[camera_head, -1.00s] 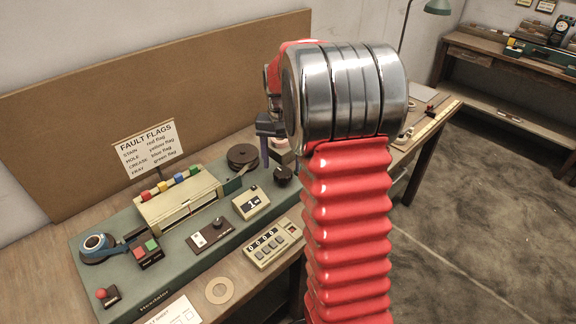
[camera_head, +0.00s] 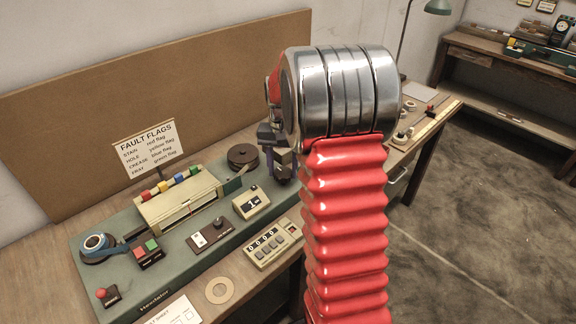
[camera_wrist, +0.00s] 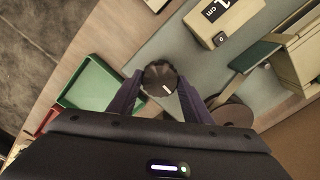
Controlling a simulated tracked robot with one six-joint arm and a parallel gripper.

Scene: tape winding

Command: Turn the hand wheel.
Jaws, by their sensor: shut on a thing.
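The hand wheel (camera_wrist: 160,72) is a small dark round knob with a white mark on its top, seen in the wrist view. My gripper (camera_wrist: 161,88) is shut on it, with one dark finger on each side of its rim. In the head view my gripper (camera_head: 281,168) is down at the right end of the green machine base, beside the dark reel, and largely hides the wheel. My red arm and its metal wrist cover the area to the right.
The dark reel (camera_head: 243,156) sits close left of my gripper. The cream "1 cm" box (camera_head: 251,203) and the counter box (camera_head: 274,244) stand in front. In the wrist view a green tray (camera_wrist: 72,98) lies to the left. A brown board rises behind.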

